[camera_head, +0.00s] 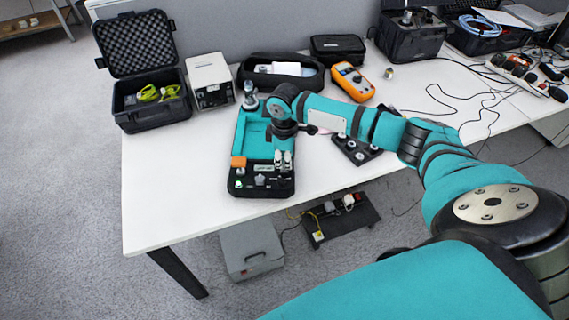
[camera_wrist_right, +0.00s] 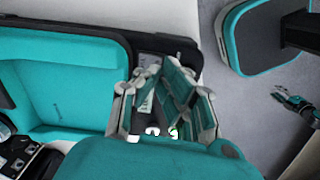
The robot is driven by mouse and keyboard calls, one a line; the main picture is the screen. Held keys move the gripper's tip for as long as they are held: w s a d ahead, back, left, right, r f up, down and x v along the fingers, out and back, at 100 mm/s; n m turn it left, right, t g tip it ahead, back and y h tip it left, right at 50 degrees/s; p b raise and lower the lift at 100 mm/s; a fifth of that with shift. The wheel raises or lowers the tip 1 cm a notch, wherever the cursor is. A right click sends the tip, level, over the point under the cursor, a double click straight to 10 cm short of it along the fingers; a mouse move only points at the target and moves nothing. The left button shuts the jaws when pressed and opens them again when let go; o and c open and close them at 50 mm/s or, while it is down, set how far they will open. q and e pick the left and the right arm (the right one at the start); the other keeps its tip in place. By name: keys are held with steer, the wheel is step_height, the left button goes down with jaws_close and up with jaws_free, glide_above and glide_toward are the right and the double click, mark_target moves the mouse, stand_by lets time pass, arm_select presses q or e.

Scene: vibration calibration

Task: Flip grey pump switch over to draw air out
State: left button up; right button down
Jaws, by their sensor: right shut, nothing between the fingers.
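An open black case with a teal inside (camera_head: 254,137) stands near the table's front edge. I cannot tell which of these small parts is the grey pump switch. My right gripper (camera_head: 284,160) points down over the right part of this panel, shut and empty. In the right wrist view the shut fingers (camera_wrist_right: 164,75) stand in front of the panel and hide part of it, beside the teal tray (camera_wrist_right: 70,80).
A black foam-lined case (camera_head: 152,108), a white box instrument (camera_head: 210,80), a black pouch (camera_head: 252,66) and an orange multimeter (camera_head: 352,82) stand behind. A black plate with round fittings (camera_head: 352,150) lies to the right, partly behind my arm. The white table (camera_head: 165,180) is clear at front left.

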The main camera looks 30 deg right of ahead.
mark_target(284, 171)
steer(key=shift+f+b, duration=0.45)
steer(key=shift+f, duration=0.75)
stand_by(0.6)
steer(key=shift+r, duration=0.1)
step_height(284, 171, up, 7)
steer(key=p, duration=0.8)
steer(key=shift+a, duration=0.1)
stand_by(0.4)
